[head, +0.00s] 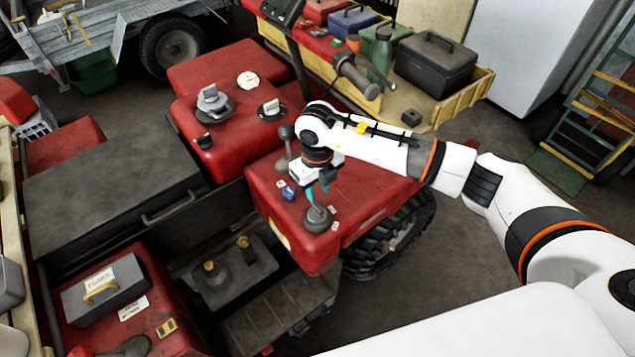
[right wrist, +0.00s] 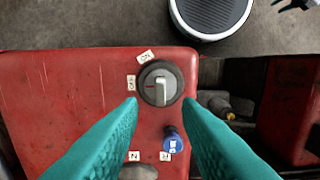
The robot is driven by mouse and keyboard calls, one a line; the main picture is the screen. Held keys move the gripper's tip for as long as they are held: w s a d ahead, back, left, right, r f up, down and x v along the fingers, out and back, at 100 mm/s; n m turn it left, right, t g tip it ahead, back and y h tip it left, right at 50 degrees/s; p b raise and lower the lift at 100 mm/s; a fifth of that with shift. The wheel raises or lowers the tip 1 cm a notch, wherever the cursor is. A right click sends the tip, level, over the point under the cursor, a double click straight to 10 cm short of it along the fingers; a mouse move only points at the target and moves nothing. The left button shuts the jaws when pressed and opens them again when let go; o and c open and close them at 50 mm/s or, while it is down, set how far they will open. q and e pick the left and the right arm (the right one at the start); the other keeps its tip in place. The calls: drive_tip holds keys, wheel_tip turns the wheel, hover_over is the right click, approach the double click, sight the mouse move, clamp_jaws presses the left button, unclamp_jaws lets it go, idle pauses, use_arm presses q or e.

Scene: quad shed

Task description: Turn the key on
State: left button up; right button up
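A round grey switch with a light grey key-like handle (right wrist: 160,90) sits on top of the red housing (right wrist: 70,95) in the right wrist view. Its handle points up and down in that picture. Small white labels stand beside it, apparently ON and OFF. In the head view the switch (head: 318,219) is just below my right gripper (head: 319,192). In the right wrist view that gripper (right wrist: 160,103) is open, its teal fingers on either side of the switch and nothing between them. Contact cannot be told. What may be my left gripper (right wrist: 293,4) barely shows at the top right edge.
A blue knob (right wrist: 172,140) sits close to the switch, between the fingers. A dark lever with a round knob (head: 285,140) rises behind the wrist. A black tracked wheel (head: 395,240) is right of the housing. A fuses box (head: 100,290) stands at lower left.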

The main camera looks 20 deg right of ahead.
sight(317, 205)
wheel_tip(317, 205, down, 7)
drive_tip(key=b, duration=0.4)
drive_tip(key=shift+b, duration=0.4)
drive_tip(key=shift+r, duration=0.1)
clamp_jaws()
